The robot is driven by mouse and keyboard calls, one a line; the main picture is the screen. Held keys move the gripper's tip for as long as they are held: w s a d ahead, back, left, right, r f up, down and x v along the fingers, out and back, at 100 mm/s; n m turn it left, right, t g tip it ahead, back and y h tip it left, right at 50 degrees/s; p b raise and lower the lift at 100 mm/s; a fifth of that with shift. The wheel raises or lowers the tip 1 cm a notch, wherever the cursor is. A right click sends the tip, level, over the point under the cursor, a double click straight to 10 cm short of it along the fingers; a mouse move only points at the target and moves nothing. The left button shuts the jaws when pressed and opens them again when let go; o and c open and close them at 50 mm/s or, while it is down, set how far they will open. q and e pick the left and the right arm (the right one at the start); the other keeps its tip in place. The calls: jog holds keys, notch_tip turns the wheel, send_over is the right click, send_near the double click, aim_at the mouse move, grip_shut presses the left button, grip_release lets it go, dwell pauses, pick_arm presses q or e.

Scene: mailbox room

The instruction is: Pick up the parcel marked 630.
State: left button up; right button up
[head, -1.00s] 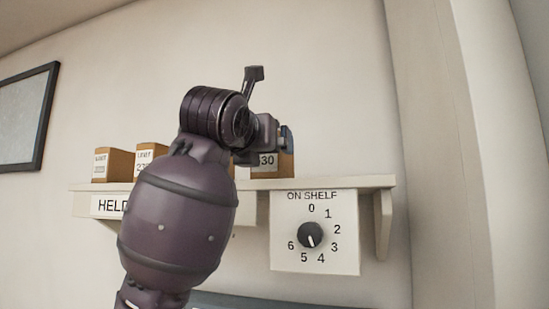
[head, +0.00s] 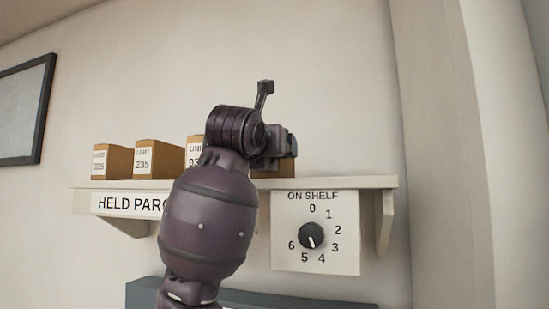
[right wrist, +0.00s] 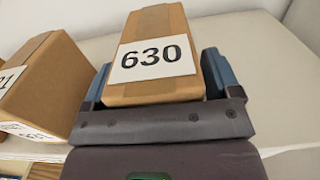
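The parcel marked 630 (right wrist: 153,60) is a brown box with a white label, standing on the shelf (head: 340,183). In the head view only a brown strip of it (head: 268,174) shows beneath my right gripper (head: 288,145), and its label is hidden. In the right wrist view the blue fingers of my right gripper (right wrist: 160,72) stand on either side of the parcel, close to its sides. A narrow gap seems to show at the right finger; contact at the left finger is unclear. My left gripper is out of view.
Other brown parcels stand left along the shelf, one marked 235 (head: 156,160). A neighbouring parcel (right wrist: 40,85) is close to the left finger. A dial panel marked ON SHELF (head: 312,255) hangs below the shelf. The shelf right of the parcel is clear.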

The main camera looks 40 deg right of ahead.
jog(key=c, duration=1)
jog(key=shift+c, duration=0.2)
jog(key=shift+r, duration=0.15)
